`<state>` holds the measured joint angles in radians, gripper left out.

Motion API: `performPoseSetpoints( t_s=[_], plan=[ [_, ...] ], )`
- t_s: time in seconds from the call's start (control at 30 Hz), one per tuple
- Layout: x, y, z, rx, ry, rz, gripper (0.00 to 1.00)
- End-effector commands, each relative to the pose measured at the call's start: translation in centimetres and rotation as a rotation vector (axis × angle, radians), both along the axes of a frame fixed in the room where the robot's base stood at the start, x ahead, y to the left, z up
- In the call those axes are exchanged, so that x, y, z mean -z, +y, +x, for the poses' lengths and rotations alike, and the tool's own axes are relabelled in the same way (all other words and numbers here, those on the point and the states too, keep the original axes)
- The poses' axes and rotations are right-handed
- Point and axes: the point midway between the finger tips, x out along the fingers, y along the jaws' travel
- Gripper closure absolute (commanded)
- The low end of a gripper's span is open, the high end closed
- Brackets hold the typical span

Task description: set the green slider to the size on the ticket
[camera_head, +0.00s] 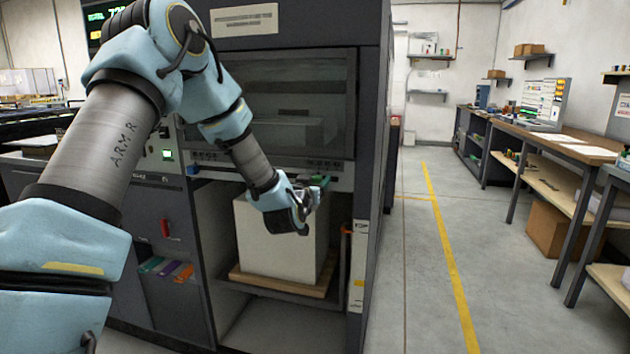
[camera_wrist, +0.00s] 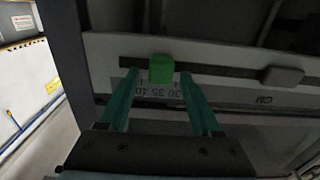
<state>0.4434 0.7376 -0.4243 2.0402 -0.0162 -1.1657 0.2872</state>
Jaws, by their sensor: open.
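The green slider (camera_wrist: 161,68) sits on a dark horizontal slot in a pale rail in the wrist view. Beneath it is a printed scale (camera_wrist: 157,91), upside down in this view, with figures that seem to read 30, 35, 40. My gripper (camera_wrist: 160,75) is open, one teal finger on each side of the slider, with small gaps showing. In the head view my gripper (camera_head: 312,186) is at the rail on the front of the dark machine, above the paper stack. The slider is hard to make out there. I cannot pick out the ticket for certain.
A grey slider (camera_wrist: 284,76) sits on the same slot to the right in the wrist view. A tall white paper stack (camera_head: 275,240) stands on a wooden board below the rail. The floor aisle (camera_head: 415,270) right of the machine is clear. Workbenches (camera_head: 560,148) line the right wall.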

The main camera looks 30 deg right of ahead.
Motion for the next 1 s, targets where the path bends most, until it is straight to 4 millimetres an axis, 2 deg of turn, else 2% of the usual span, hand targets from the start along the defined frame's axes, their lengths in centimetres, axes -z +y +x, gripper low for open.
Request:
performPoseSetpoints(
  t_s=[0.07, 0.6, 1.0],
  plan=[
    [0.0, 0.01, 0.0, 0.0, 0.0, 0.0, 0.41],
    [0.01, 0.04, 0.0, -0.001, 0.0, 0.0, 1.0],
    [0.01, 0.06, 0.0, -0.001, 0.001, 0.001, 1.0]
  ],
)
